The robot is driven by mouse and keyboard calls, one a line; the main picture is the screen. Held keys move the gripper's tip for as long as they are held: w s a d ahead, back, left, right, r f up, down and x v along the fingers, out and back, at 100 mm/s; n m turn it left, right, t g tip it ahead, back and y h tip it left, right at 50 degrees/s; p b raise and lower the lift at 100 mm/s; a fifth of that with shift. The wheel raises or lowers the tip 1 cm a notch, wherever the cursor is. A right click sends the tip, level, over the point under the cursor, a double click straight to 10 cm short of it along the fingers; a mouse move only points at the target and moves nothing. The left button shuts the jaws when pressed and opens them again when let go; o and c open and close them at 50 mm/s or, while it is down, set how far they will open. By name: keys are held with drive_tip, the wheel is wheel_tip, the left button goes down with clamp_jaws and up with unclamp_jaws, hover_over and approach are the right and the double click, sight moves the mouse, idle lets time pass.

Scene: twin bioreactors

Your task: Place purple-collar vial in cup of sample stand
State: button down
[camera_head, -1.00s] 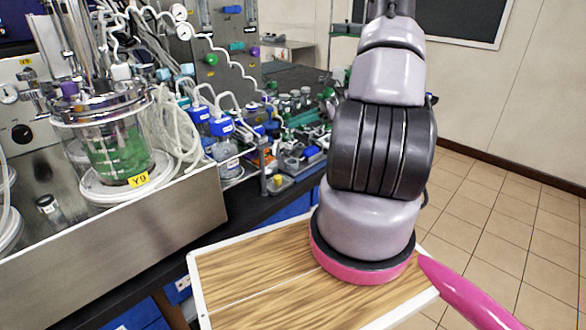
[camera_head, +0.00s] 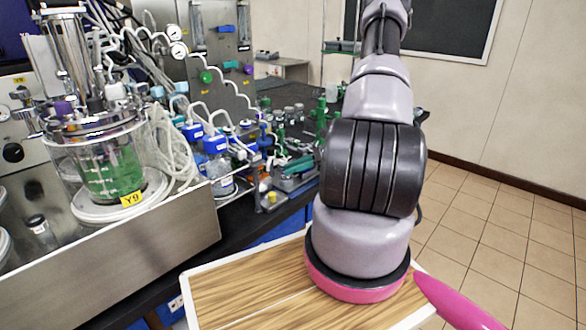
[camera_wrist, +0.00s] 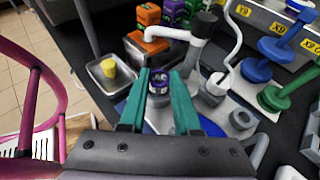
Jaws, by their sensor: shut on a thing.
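In the wrist view my gripper (camera_wrist: 161,80) has two teal fingers, closed around a small vial (camera_wrist: 159,97) with a dark purple and white body. The vial sits between the fingers, above the bench. I cannot make out its lower end. Just right of the fingers is a white and grey fixture (camera_wrist: 205,95) with a bent white pipe above it and a blue base below. I cannot tell for sure which part is the sample stand's cup. In the head view my gripper and the vial are hidden behind my arm.
A metal tray (camera_wrist: 117,82) with a yellow piece (camera_wrist: 109,68) lies left of the fingers. Orange, green and purple boxes (camera_wrist: 150,15) stand beyond. Blue and green knobbed parts (camera_wrist: 257,70) are at right. In the head view a glass bioreactor (camera_head: 112,172) stands left.

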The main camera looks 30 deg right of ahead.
drive_tip(key=c, duration=0.6)
unclamp_jaws()
drive_tip(key=shift+f, duration=0.1)
